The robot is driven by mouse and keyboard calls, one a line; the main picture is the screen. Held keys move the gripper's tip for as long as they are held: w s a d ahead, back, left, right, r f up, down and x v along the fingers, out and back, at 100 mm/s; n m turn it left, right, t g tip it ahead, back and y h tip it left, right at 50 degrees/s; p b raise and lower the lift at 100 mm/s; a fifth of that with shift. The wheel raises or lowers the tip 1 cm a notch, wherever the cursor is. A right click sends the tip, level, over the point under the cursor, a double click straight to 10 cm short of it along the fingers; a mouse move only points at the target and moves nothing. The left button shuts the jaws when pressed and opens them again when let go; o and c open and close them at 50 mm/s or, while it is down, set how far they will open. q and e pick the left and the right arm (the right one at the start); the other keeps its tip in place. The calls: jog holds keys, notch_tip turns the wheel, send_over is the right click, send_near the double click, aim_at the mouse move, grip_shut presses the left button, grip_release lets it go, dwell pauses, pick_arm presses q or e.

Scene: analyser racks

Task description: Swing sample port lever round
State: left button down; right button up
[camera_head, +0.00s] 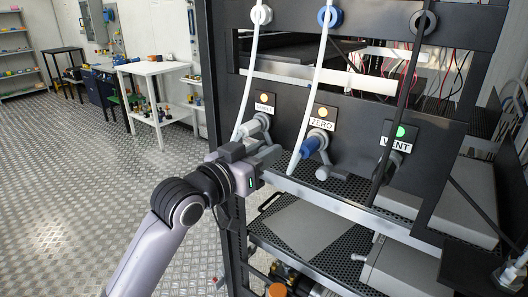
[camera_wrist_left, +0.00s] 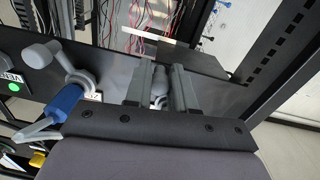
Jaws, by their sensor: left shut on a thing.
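The sample port lever (camera_head: 258,123) is a grey handle on the black panel, under the leftmost label, which is hard to read, and an amber light. My left gripper (camera_head: 268,155) is at its lower end, with its fingers closed around the lever. In the left wrist view the two grey fingers (camera_wrist_left: 162,88) stand on either side of a light grey lever part (camera_wrist_left: 159,88); their exact contact is partly hidden. My right gripper is not in view.
White tubes (camera_head: 312,95) and a black tube (camera_head: 400,110) hang before the panel. A perforated shelf (camera_head: 340,192) lies below. Open floor is at left.

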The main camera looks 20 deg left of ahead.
aim_at(254, 137)
pick_arm(q)
jog(key=shift+r, duration=0.1)
jog(key=shift+w+a+r+m, duration=0.1)
jog(key=shift+w+a+m, duration=0.2)
jog(key=shift+a+m, duration=1.2)
jog(key=shift+w+a+m, duration=0.15)
jog(key=shift+w+m, duration=0.15)
jog(key=shift+m, duration=2.45)
jog(key=shift+w+a+r+m, duration=0.1)
jog(key=shift+w+a+m, duration=0.2)
jog(key=shift+a+m, duration=1.2)
jog(key=shift+d+m, duration=0.6)
jog(key=shift+m, duration=0.15)
jog(key=c, duration=1)
grip_release()
jog(key=shift+o, duration=0.2)
